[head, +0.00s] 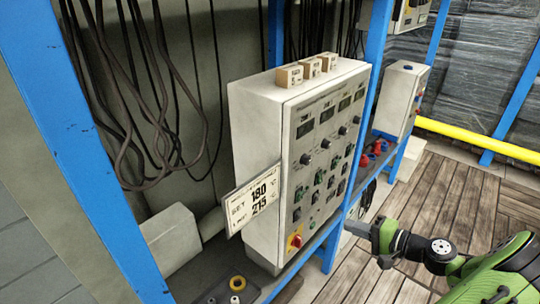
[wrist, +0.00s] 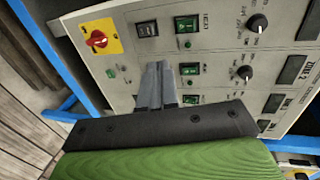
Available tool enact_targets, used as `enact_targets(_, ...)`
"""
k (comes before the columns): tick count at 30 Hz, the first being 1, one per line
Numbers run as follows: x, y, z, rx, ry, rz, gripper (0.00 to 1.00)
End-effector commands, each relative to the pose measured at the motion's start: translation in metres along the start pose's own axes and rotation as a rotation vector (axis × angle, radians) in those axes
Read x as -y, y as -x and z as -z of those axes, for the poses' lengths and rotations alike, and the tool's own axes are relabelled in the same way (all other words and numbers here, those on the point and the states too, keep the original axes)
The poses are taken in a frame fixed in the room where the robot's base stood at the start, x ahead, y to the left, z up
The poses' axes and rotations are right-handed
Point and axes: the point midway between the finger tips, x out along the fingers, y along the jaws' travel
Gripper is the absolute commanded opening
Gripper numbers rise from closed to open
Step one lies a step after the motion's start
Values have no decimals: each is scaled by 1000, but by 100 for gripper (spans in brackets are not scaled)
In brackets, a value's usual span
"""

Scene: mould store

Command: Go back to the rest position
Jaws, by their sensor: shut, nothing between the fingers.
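My gripper (head: 352,227) is at the lower right of the control cabinet in the head view, with its fingers pointing left toward the panel. In the wrist view the two grey fingers (wrist: 157,84) lie together, shut with nothing between them, in front of the panel. I cannot tell whether the fingertips touch it. That red switch also shows at the upper left of the wrist view (wrist: 97,40).
A sign reading 180 and 215 (head: 253,200) sticks out at the cabinet's left. Small labelled blocks (head: 290,76) sit on top. Blue posts (head: 362,90) frame the rack. Black cables (head: 130,90) hang behind. A smaller cabinet (head: 400,97) stands right. Wooden floor (head: 455,195) is clear.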

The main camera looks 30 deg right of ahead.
Motion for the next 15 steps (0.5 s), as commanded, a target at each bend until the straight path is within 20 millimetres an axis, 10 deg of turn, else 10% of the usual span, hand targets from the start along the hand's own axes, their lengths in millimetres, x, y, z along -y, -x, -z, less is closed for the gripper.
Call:
enact_targets(7, 12, -26, -22, 97, 69, -109, 0)
enact_targets(15, 62, -83, -153, 443, 511, -639, 0)
